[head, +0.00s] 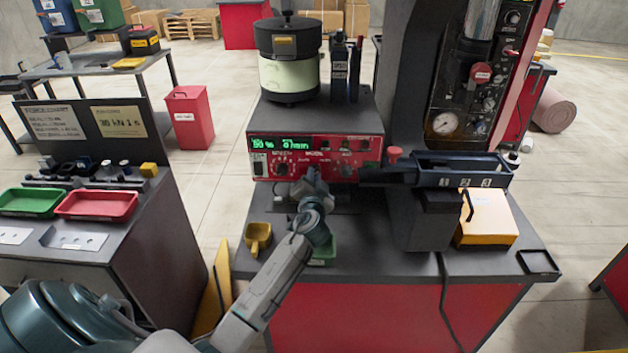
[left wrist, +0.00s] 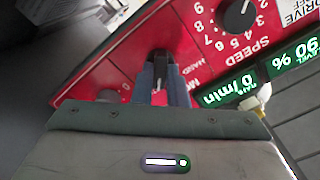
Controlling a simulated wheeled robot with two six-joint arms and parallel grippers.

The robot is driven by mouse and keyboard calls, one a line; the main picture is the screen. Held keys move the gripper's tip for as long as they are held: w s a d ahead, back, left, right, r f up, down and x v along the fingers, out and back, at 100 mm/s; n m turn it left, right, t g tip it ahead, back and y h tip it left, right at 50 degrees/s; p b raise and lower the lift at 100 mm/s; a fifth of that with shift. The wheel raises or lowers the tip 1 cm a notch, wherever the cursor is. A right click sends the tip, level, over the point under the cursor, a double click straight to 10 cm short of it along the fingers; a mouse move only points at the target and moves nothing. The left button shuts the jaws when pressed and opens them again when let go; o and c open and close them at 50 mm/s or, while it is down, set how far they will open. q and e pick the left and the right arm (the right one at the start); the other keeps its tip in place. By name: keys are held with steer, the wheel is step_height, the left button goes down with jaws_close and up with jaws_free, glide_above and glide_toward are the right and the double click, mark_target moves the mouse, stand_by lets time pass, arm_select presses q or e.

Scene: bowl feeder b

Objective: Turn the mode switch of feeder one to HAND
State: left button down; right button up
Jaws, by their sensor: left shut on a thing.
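The red control panel (head: 262,166) of the feeder faces me on the bench, with a green display reading 90 % and 0/min. In the left wrist view the panel (left wrist: 120,62) appears rotated. My left gripper (head: 311,180) is at the middle of the panel's lower part. In the left wrist view its two fingers (left wrist: 162,82) stand on either side of a black switch knob (left wrist: 160,60) and are shut on it. Lettering beside the knob is partly covered by the fingers, so the switch's exact setting is hard to read. My right gripper is not in view.
A speed dial (left wrist: 238,14) is close beside the gripped knob. The bowl (head: 290,80) stands above the panel. A dark track (head: 460,168) juts out at right. A yellow scoop (head: 257,238) and a green tray (head: 324,250) lie in front, near my forearm.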

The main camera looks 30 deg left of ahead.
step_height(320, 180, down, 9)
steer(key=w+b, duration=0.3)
steer(key=b, duration=0.7)
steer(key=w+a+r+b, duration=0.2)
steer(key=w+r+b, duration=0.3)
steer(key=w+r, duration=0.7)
arm_select(q)
steer(key=shift+n+b, duration=3.45)
steer(key=shift+n, duration=5.35)
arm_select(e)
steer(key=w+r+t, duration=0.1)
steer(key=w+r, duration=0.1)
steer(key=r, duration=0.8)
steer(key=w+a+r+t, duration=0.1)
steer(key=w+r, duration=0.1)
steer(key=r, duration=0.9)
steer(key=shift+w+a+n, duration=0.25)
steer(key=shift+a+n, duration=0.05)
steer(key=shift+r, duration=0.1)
